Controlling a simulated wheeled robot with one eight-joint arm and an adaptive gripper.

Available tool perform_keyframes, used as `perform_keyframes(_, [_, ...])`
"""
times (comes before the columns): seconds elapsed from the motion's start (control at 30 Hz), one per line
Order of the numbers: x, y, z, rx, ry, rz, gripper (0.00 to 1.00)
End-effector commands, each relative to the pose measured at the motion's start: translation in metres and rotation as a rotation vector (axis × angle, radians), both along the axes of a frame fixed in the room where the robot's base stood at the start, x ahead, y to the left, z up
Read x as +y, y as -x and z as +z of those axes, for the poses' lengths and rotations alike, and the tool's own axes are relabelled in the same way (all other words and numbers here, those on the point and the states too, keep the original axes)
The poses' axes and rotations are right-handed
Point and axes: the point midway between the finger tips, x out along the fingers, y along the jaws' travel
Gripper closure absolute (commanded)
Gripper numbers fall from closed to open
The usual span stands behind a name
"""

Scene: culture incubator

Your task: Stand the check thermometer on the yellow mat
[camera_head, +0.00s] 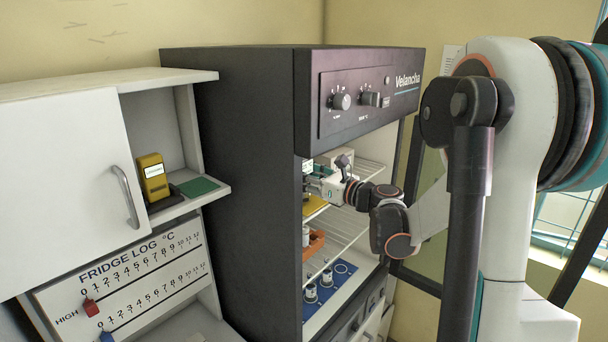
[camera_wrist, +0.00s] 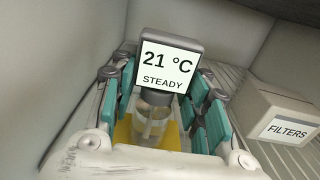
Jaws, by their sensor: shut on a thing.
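The check thermometer (camera_wrist: 168,66) has a grey head whose screen reads "21 °C STEADY", above a clear glass body (camera_wrist: 150,118). It is between the teal finger pads of my gripper (camera_wrist: 165,110), which is shut on it. In the head view my gripper (camera_head: 322,184) reaches into the open incubator at its upper shelf, and the thermometer's pale screen (camera_head: 308,166) shows at its left. The yellow mat (camera_head: 314,204) lies on that shelf below the gripper. It also shows beneath the thermometer in the wrist view (camera_wrist: 123,132). I cannot tell whether the base touches the mat.
A box marked "FILTERS" (camera_wrist: 290,116) stands on the wire shelf to the right in the wrist view, with incubator walls close by. Lower down are an orange holder (camera_head: 315,242) and a blue mat (camera_head: 334,282) with small bottles. A yellow device (camera_head: 152,177) stands in the left cabinet.

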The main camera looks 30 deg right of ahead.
Motion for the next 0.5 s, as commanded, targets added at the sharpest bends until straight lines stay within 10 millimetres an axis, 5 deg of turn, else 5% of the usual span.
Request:
perform_keyframes(0.4, [-0.0006,0.001,-0.0083,-0.001,-0.001,-0.001,0.86])
perform_keyframes(0.43, [-0.0006,0.001,-0.0079,-0.001,-0.001,-0.001,0.54])
perform_keyframes(0.5, [-0.0006,0.001,-0.0072,-0.001,-0.001,-0.001,0.38])
